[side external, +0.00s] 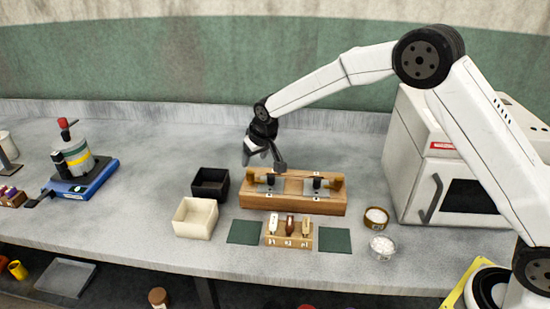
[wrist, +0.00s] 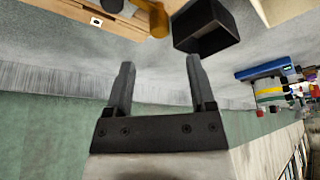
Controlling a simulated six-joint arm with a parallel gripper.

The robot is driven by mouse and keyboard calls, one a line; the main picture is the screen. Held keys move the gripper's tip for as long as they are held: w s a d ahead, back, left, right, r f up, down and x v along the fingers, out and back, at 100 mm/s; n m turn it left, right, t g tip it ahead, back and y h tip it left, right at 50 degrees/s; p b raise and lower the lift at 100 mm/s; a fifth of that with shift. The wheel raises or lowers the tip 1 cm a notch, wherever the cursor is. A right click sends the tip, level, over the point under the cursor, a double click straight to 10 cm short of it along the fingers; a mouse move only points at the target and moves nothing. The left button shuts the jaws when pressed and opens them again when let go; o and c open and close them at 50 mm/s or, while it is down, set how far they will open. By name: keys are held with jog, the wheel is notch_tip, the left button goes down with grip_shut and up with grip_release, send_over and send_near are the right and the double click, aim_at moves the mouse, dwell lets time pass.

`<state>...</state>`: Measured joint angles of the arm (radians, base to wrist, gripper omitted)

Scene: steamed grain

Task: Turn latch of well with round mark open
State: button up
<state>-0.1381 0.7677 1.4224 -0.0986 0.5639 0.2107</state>
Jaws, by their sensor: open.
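The wooden block (side external: 293,204) stands mid-bench in the side view, with two wells in its top. A dark upright knob (side external: 270,180) is at the left well and another (side external: 317,183) at the right well. Small pale marks on the block are too small to read here. In the wrist view part of the block (wrist: 75,12) shows at the top left, with a white tag (wrist: 97,22) whose mark I cannot read clearly. My gripper (side external: 263,161) is open and empty, above and behind the block's left end. Its two fingers (wrist: 157,65) stand apart in the wrist view.
A black box (side external: 210,184) and a cream box (side external: 195,218) stand left of the block. A small rack (side external: 289,242) between green mats (side external: 244,232) is in front. Two small bowls (side external: 376,218) and a white oven (side external: 440,170) are right. Bench behind is clear.

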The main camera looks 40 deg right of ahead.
aim_at(250, 172)
jog(key=shift+x, duration=3.85)
grip_shut()
